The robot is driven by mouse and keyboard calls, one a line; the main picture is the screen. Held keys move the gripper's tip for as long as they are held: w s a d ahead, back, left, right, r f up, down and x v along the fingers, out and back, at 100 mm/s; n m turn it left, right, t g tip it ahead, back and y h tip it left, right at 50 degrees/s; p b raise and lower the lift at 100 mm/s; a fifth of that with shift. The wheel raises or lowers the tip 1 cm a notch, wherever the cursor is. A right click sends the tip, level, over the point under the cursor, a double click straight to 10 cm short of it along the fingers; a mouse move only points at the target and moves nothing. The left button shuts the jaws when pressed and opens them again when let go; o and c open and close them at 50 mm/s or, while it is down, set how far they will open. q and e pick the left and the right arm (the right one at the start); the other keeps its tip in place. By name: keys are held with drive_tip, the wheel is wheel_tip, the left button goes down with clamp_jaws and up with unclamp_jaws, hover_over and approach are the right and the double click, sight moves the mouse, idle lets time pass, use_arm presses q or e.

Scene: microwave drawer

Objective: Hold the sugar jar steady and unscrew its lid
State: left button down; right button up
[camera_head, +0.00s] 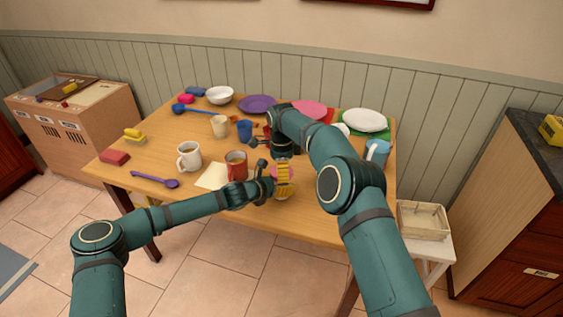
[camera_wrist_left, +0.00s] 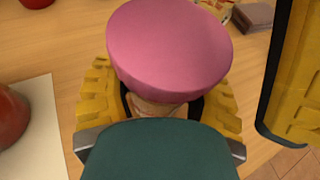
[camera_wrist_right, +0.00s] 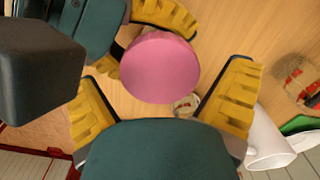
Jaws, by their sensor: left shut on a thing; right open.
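The sugar jar's round pink lid (camera_wrist_left: 168,50) sits on a pale jar body (camera_wrist_left: 155,107), mostly hidden beneath it. My left gripper (camera_wrist_left: 158,100) is shut around the jar below the lid, its yellow fingers on either side. In the right wrist view the lid (camera_wrist_right: 160,67) lies between the spread fingers of my right gripper (camera_wrist_right: 165,85), which is open with gaps on both sides. In the head view the lid (camera_head: 271,171) is small and partly hidden by the grippers at the table's front edge.
A red mug (camera_head: 237,166) and a pale paper sheet (camera_head: 212,177) are just left of the jar. A white mug (camera_head: 189,157) stands farther left. Plates and a light blue mug (camera_head: 377,152) are behind and to the right.

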drive_tip(key=shift+f, duration=0.3)
drive_tip(key=c, duration=1.3)
drive_tip(key=n, duration=0.4)
drive_tip(key=shift+n, duration=0.3)
drive_tip(key=n, duration=0.8)
drive_tip(key=shift+n, duration=0.3)
drive_tip(key=n, duration=0.4)
drive_tip(key=shift+r, duration=0.1)
